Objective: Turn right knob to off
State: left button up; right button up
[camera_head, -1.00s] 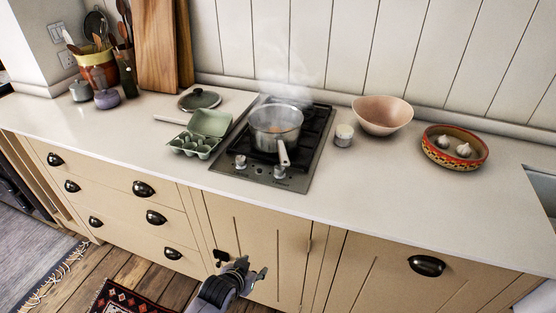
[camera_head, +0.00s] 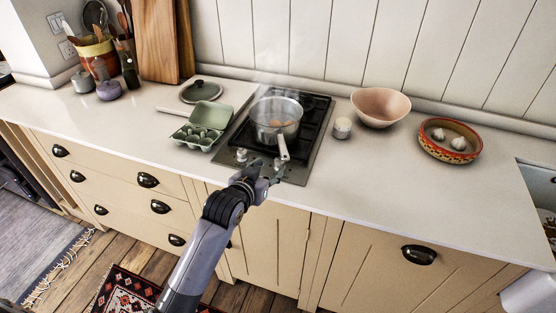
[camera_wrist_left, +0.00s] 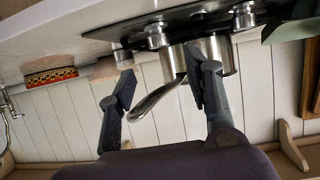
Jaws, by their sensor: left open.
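The stove (camera_head: 302,170) is a black gas hob with a steel front strip, set in the counter. Its right knob (camera_head: 279,168) is partly hidden by my left gripper (camera_head: 261,170) in the head view. The left knob (camera_head: 241,155) stands clear to the left. In the upside-down left wrist view, the right knob (camera_wrist_left: 156,36) shows beyond the open, empty fingers of my left gripper (camera_wrist_left: 160,66), roughly between their tips. No contact with it is clear. The left knob (camera_wrist_left: 244,16) is farther right there. My right gripper is not seen.
A steaming saucepan (camera_head: 273,112) sits on the hob, its handle (camera_head: 283,149) pointing forward above the right knob. A green egg carton (camera_head: 206,122) lies left of the hob. A small jar (camera_head: 342,129) and pink bowl (camera_head: 381,106) stand right. The front counter is clear.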

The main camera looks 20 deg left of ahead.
aim_at(280, 160)
pick_arm(q)
jog(key=x, duration=0.8)
jog(key=shift+w+f, duration=0.1)
jog(key=shift+w, duration=0.2)
grip_shut()
